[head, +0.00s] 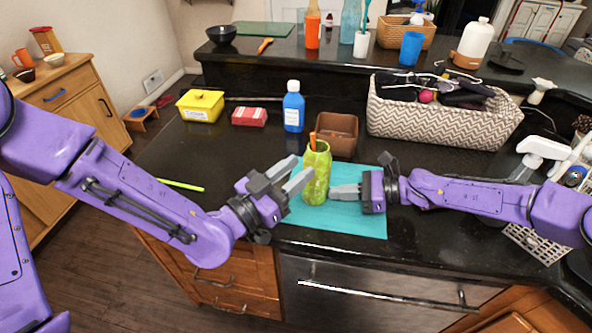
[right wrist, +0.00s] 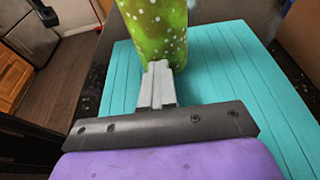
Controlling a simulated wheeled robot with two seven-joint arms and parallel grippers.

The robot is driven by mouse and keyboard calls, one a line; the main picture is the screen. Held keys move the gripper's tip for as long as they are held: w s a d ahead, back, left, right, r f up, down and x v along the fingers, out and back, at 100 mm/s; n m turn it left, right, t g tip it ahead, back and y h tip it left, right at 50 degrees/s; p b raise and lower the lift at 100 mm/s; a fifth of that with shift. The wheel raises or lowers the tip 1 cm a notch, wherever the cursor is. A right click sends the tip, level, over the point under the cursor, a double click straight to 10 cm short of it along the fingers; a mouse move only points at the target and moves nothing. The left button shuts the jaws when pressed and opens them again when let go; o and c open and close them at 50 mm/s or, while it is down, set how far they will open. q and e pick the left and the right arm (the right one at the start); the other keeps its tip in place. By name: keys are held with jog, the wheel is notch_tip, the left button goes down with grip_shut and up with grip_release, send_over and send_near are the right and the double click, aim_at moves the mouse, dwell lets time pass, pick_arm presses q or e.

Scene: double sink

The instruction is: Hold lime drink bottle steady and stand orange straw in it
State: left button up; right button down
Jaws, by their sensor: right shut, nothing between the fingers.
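The lime drink bottle (head: 317,178) stands upright on a teal mat (head: 360,221). Its speckled green side fills the top of the right wrist view (right wrist: 160,30). The orange straw (head: 312,138) shows as a short orange end above the bottle's mouth; its lower part is hidden. My left gripper (head: 304,166) is open at the bottle's left side, its near fingertip overlapping the bottle's edge in the head view. My right gripper (head: 332,191) is shut and empty, with its tips at the bottle's lower right side; I cannot tell whether they touch.
A brown box (head: 337,132), blue bottle (head: 293,108), red-and-white box (head: 249,117) and yellow container (head: 200,106) stand behind. A patterned basket (head: 440,122) is at the back right. A thin green stick (head: 181,185) lies at the left. The mat's front is clear.

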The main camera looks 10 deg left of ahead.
jog(key=shift+w, duration=0.15)
jog(key=c, duration=1.7)
grip_release()
jog(key=o, duration=0.3)
jog(key=shift+o, duration=0.2)
